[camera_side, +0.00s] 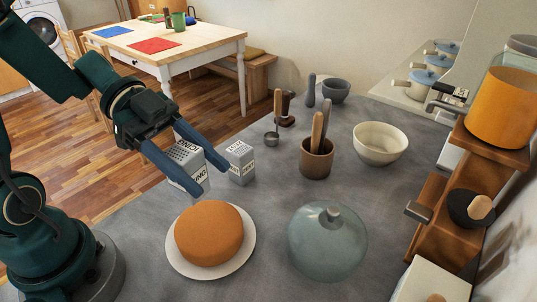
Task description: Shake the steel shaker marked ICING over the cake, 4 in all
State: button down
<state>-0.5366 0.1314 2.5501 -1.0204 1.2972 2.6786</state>
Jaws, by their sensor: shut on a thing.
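The shaker is tilted slightly and appears to be above the counter, behind and left of the cake. A round orange-brown cake (209,234) sits on a white plate (247,256) at the front. A second, similar shaker (240,161) stands upright on the counter just right of my gripper; its label is too small to read surely.
A glass dome (327,242) stands right of the cake. Behind are a utensil pot (317,160), a cream bowl (380,144), a metal scoop (272,137) and a mortar (336,90). A wooden shelf (440,220) borders the right. The counter (270,205) between cake and pot is clear.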

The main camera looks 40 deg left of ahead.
jog(key=f+n+g, duration=0.1)
jog(key=f+n+g+h, duration=0.1)
jog(key=n+g, duration=0.1)
jog(key=shift+s+f, duration=0.15)
jog(key=shift+s, duration=0.15)
jog(key=f+n+g, duration=0.1)
jog(key=n, duration=0.1)
jog(key=f+n+g+h, duration=0.1)
jog(key=shift+s+n+g, duration=0.3)
jog(key=shift+s+n, duration=0.1)
jog(key=n+h, duration=0.1)
jog(key=n, duration=0.1)
jog(key=n+g+h, duration=0.1)
jog(key=shift+r+n+g, duration=0.3)
jog(key=shift+r+n, duration=0.05)
jog(key=shift+n, duration=0.05)
jog(key=n+h, duration=0.1)
jog(key=n, duration=0.1)
jog(key=r+n+h, duration=0.1)
jog(key=n, duration=0.2)
jog(key=shift+s+d+g+h, duration=0.1)
jog(key=shift+g+h, duration=0.2)
jog(key=shift+f, duration=1.55)
